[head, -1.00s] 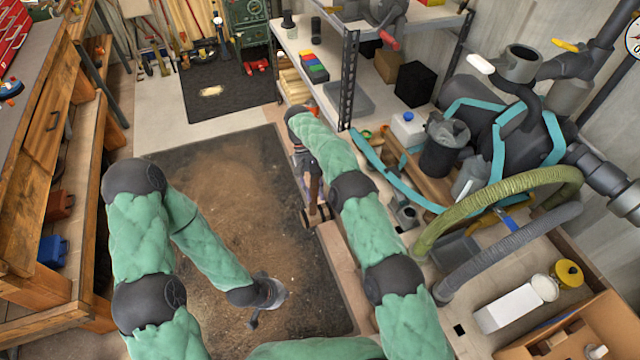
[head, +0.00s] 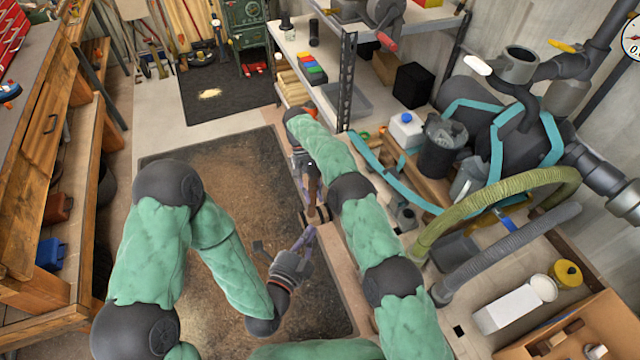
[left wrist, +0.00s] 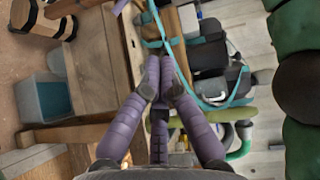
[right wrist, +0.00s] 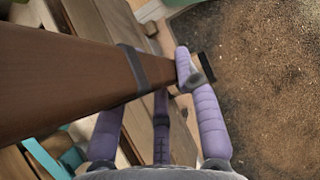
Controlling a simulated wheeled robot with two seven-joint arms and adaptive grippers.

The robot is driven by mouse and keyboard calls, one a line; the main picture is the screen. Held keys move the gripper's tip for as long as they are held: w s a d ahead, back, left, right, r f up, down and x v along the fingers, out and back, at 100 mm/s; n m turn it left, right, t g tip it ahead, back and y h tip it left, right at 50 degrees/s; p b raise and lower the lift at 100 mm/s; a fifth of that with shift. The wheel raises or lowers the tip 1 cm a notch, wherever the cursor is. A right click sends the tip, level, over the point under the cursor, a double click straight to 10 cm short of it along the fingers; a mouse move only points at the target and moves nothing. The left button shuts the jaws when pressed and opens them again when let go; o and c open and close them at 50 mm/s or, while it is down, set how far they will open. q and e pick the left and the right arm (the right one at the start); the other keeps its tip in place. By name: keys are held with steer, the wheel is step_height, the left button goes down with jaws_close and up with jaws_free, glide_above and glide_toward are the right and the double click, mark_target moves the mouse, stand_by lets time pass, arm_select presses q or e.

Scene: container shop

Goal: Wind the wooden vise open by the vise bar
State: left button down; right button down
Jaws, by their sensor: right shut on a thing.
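The vise bar (head: 312,198) is a brown wooden bar at the bench's left edge in the head view. It crosses the right wrist view as a large brown beam (right wrist: 70,80) with a dark band. My right gripper (head: 306,172) is shut on it; in the right wrist view a purple finger (right wrist: 186,66) lies against it near its narrow-looking end. The vise's own jaws are hard to make out. My left gripper (head: 308,236) is below the bar, apart from it. Its purple fingers (left wrist: 160,80) are together and empty in the left wrist view.
The dusty dark mat (head: 215,165) between is open floor.

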arm_select(q)
step_height(320, 180, up, 4)
steer(key=s+m+t, duration=0.1)
steer(key=m+t, duration=0.1)
steer(key=h, duration=0.1)
glide_toward(318, 178)
steer(key=w+d+r, duration=0.3)
steer(key=w+d, duration=0.1)
steer(key=d, duration=0.1)
steer(key=shift+w+a+m, duration=0.15)
steer(key=shift+w+m, duration=0.25)
steer(key=shift+w, duration=0.15)
arm_select(e)
steer(key=shift+w+d+r, duration=0.1)
steer(key=shift+w+d, duration=0.05)
steer(key=shift+d, duration=0.1)
arm_select(q)
steer(key=shift+r, duration=0.1)
steer(key=shift+w+a+r, duration=0.15)
steer(key=shift+w+a, duration=0.05)
steer(key=shift+w, duration=0.35)
steer(key=shift+w+a+r, duration=0.1)
steer(key=shift+w+a, duration=0.05)
steer(key=shift+w, duration=0.35)
arm_select(e)
steer(key=c, duration=0.9)
jaws_free()
arm_select(q)
steer(key=shift+d, duration=0.25)
steer(key=shift+s, duration=0.1)
